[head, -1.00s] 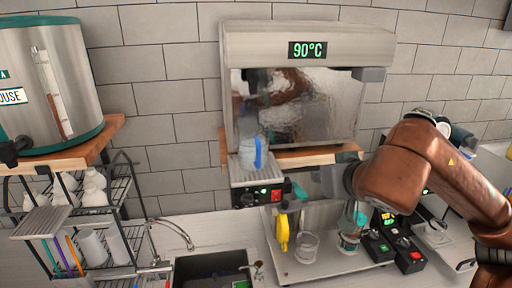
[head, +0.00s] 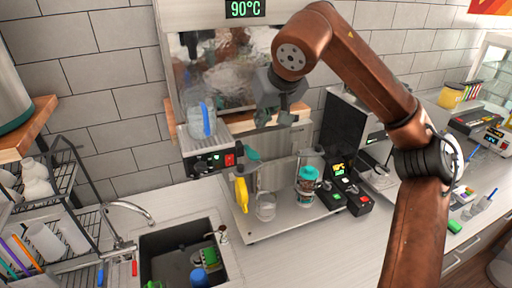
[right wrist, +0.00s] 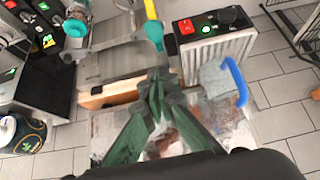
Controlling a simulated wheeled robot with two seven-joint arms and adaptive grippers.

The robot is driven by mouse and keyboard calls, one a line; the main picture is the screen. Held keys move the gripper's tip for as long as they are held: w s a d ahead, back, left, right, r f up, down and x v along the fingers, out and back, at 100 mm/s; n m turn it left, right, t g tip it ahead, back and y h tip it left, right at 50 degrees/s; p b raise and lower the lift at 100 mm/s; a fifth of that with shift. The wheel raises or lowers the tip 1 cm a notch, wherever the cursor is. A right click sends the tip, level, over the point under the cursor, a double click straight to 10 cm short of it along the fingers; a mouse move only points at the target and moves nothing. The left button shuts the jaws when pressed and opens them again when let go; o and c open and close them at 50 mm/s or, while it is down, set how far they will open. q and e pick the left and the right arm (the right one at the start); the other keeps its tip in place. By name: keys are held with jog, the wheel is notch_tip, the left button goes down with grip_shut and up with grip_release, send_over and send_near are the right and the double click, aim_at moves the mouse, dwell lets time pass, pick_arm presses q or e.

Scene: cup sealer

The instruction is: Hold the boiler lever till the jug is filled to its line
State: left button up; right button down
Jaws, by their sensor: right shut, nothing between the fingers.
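The boiler (head: 240,60) is a steel box with a green 90°C display. A clear jug (head: 202,121) with a blue handle stands on its drip tray (head: 214,142). The jug also shows in the right wrist view (right wrist: 218,80). Its water level and fill line cannot be made out. My right gripper (head: 275,119) is in front of the boiler's right side, right of the jug and apart from it. Its fingers (right wrist: 158,76) are shut and empty. The boiler lever cannot be clearly picked out; my arm covers part of the boiler. My left gripper is out of view.
Below the boiler, a sealing station holds a yellow-handled part (head: 242,194), a clear cup (head: 265,206) and a teal-topped cup (head: 305,180). A sink (head: 182,250) lies at front left. A wire rack (head: 60,190) stands at the left.

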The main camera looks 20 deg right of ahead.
jog(key=shift+w+f, duration=0.1)
dwell(0.3)
jog(key=p, duration=0.1)
send_over(251, 153)
jog(key=s, duration=0.1)
jog(key=f, duration=0.8)
jog(key=shift+s+d+f, duration=0.1)
jog(key=shift+s, duration=0.1)
jog(key=f, duration=0.1)
jog(key=s+f, duration=0.1)
jog(key=f, duration=0.1)
jog(key=shift+f+p, duration=0.25)
jog(key=shift+p, duration=0.15)
jog(key=shift+f, duration=0.15)
jog(key=shift+w, duration=0.1)
